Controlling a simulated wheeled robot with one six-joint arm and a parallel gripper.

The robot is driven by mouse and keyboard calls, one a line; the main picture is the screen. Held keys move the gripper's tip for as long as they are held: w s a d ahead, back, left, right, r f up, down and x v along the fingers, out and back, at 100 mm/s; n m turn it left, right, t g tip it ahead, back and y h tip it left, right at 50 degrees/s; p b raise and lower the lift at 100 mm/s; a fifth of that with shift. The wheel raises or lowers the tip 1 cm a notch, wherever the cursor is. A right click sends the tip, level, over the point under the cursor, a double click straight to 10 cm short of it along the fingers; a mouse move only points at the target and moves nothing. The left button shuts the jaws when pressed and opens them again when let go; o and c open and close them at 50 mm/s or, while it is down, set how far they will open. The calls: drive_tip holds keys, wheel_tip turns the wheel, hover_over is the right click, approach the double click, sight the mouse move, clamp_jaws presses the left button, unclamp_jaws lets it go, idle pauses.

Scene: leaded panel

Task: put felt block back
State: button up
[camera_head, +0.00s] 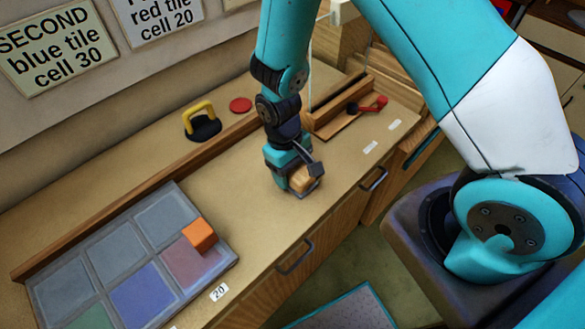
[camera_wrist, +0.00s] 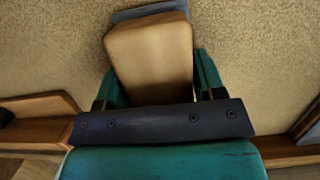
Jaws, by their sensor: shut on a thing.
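The felt block (camera_head: 302,180) is a tan block between the fingers of my gripper (camera_head: 298,184), at or just above the bench top in the middle of the camera_head view. In the camera_wrist view the felt block (camera_wrist: 150,55) fills the space between the teal fingers of my gripper (camera_wrist: 152,85). My gripper is shut on it. The frames do not clearly show whether the block touches the bench top. Part of the block is hidden by the gripper.
The wooden bench (camera_head: 240,200) is clear around my gripper. A grey tile panel (camera_head: 118,246) with an orange block (camera_head: 200,235) lies at left. A yellow-handled suction cup (camera_head: 203,125), a red disc (camera_head: 241,105) and a red-handled tool (camera_head: 372,105) are at the back.

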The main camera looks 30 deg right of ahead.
drive_tip(key=o, duration=1.2)
drive_tip(key=b+v, duration=0.2)
drive_tip(key=v, duration=1)
drive_tip(key=shift+f, duration=0.1)
drive_tip(key=s+a+r+n+t+y, duration=0.2)
drive_tip(key=s+r+y, duration=0.3)
drive_tip(key=s+r, duration=1)
drive_tip(key=shift+s+a+r+n, duration=0.35)
drive_tip(key=shift+a+r+n, duration=0.25)
drive_tip(key=shift+a+n, duration=0.15)
